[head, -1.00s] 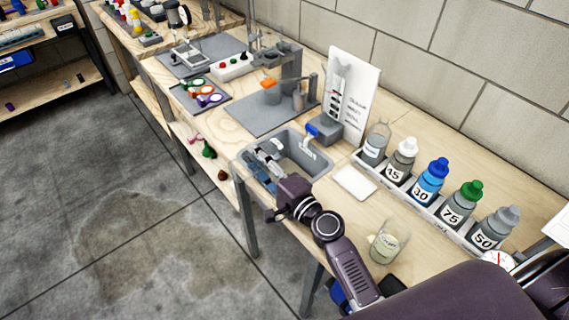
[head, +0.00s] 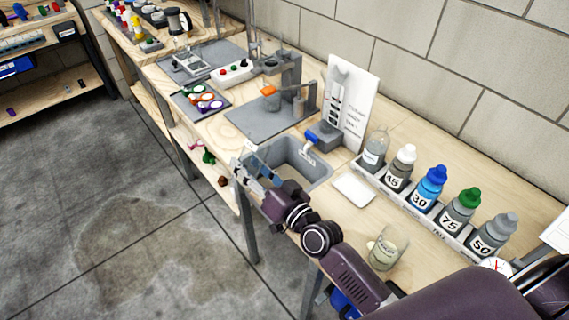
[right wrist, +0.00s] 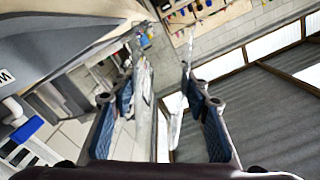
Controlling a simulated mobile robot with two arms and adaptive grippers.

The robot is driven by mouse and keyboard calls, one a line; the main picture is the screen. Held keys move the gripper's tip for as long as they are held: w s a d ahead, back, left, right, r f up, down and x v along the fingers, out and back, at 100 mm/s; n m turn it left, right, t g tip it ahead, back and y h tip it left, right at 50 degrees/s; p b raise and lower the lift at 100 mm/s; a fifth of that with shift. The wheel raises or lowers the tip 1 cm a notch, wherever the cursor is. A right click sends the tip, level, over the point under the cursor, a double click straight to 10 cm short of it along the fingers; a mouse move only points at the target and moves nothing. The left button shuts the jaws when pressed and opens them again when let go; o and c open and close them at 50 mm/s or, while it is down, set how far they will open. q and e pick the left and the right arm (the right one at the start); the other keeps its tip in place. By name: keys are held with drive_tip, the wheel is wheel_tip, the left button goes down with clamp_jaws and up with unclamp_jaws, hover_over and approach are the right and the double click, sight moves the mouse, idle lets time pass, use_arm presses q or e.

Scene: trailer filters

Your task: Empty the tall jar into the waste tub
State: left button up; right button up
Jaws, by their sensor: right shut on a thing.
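My right gripper (head: 256,174) is at the near left edge of the grey waste tub (head: 318,176), shut on a clear see-through thing, apparently the tall jar (head: 264,155). The jar looks tilted; its outline and contents are hard to make out. In the right wrist view, the gripper's two fingers (right wrist: 163,72) stand on either side of clear glassy surfaces. The tub's grey wall (right wrist: 50,62) shows there at upper left, with part of a label. My left gripper is not in view.
A glass beaker with pale contents (head: 386,251) stands near the bench's front edge. A rack of labelled bottles (head: 431,188) and a white pad (head: 353,190) lie right of the tub. A blue-handled tap (head: 312,136) is behind it. A grey plate with apparatus (head: 262,121) lies further back.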

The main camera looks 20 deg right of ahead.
sight(248, 164)
drive_tip(key=r+n+p, duration=0.2)
drive_tip(key=shift+s+a+n+p, duration=0.15)
drive_tip(key=shift+a+n+p, duration=0.15)
drive_tip(key=shift+a+n, duration=0.1)
drive_tip(key=shift+a+r+n+p, duration=0.1)
drive_tip(key=shift+r+n+p, duration=0.45)
drive_tip(key=shift+p, duration=0.2)
drive_tip(key=shift+s+a+f+n, duration=0.15)
drive_tip(key=shift+f+n, duration=0.25)
drive_tip(key=shift+n, duration=0.65)
wheel_tip(248, 164, up, 5)
drive_tip(key=p, duration=0.5)
drive_tip(key=shift+a, duration=0.1)
drive_tip(key=shift+f, duration=0.1)
